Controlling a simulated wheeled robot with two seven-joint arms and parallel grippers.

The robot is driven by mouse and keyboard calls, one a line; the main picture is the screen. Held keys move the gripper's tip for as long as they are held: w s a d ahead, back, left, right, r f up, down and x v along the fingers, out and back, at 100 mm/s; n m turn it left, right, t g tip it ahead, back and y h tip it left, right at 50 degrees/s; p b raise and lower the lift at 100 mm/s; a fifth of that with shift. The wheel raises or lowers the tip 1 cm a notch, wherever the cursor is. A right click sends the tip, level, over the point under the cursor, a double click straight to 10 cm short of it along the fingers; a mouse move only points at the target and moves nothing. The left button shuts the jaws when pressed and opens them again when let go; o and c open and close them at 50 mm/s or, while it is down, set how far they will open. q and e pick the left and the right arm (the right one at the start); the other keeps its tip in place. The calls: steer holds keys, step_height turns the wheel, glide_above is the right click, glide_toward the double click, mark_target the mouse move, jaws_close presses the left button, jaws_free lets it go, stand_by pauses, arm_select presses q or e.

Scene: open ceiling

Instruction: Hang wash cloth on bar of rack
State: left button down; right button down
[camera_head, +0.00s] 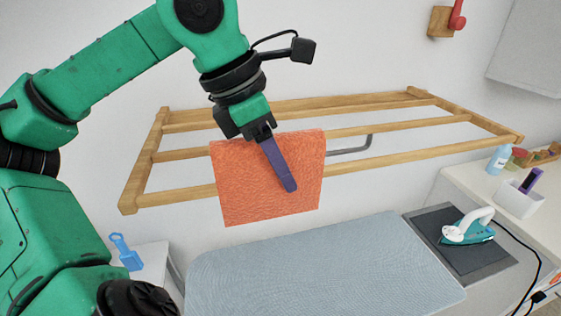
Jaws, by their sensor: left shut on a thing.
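The orange wash cloth (240,200) hangs nearly flat in front of the wooden rack's bars (420,152), and its lower edge is below the front bar. My left gripper (287,180) comes down from above, its purple finger lying across the upper middle of the cloth. It is shut on the cloth. The cloth hides part of the front and middle bars. I cannot tell whether it touches a bar or is draped over one. My right gripper is not in view.
A padded ironing board (320,270) stands below the rack, with a teal and white iron (468,228) at its right end. A counter at right holds a blue bottle (498,160) and a white box (518,200). A blue brush (125,253) lies at lower left.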

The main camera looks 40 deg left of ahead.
mark_target(280, 193)
arm_select(q)
steer(key=shift+f+b, duration=2.1)
steer(key=shift+f, duration=0.65)
steer(key=shift+c, duration=1.4)
jaws_free()
steer(key=shift+r, duration=0.15)
steer(key=v, duration=1.4)
steer(key=shift+s+r+p, duration=0.15)
steer(key=shift+s+p, duration=0.05)
steer(key=shift+p, duration=0.15)
steer(key=shift+w, duration=0.1)
